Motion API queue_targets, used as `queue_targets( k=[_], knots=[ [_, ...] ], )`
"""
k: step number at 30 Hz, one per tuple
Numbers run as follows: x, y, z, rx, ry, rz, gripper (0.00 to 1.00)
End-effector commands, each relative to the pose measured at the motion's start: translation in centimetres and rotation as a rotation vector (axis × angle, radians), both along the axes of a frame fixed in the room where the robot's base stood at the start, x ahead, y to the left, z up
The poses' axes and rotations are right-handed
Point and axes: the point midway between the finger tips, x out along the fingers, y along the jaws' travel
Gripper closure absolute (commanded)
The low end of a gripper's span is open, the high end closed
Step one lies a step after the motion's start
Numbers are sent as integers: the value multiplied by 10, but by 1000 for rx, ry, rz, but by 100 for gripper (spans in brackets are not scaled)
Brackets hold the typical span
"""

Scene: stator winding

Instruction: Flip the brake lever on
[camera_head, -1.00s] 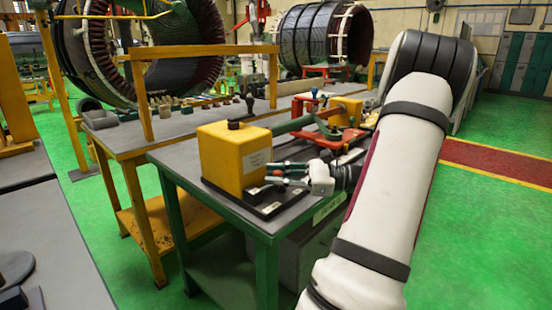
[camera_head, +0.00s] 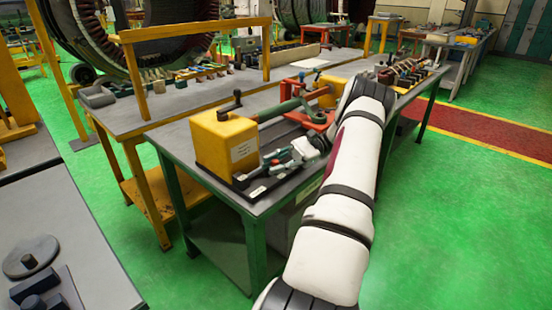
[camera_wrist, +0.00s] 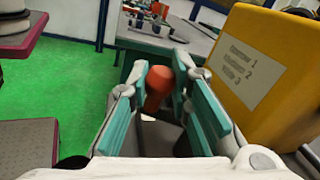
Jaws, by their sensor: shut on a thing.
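The brake lever shows its orange-red handle (camera_wrist: 158,84) between the two teal finger pads in the wrist view. It stands nearly upright there, and its lower end is hidden by my gripper. My gripper (camera_wrist: 165,98) is shut on this handle. In the head view, my gripper (camera_head: 267,159) is low in front of the yellow box (camera_head: 222,148), close to its right side. The fingers cover the lever there, so its angle cannot be told. The yellow box (camera_wrist: 258,72) fills the right of the wrist view, with a label of several lines.
The box stands on a dark base at the near corner of a grey-topped green bench (camera_head: 178,134). A yellow-framed bench stands behind. Green floor (camera_head: 440,210) is open to the right.

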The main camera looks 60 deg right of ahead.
Motion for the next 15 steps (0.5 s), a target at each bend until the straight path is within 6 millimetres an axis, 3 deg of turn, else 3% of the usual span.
queue_targets(
  k=[15],
  knots=[
    [-2, -1, 0, 1, 0, 37, 100]
  ],
)
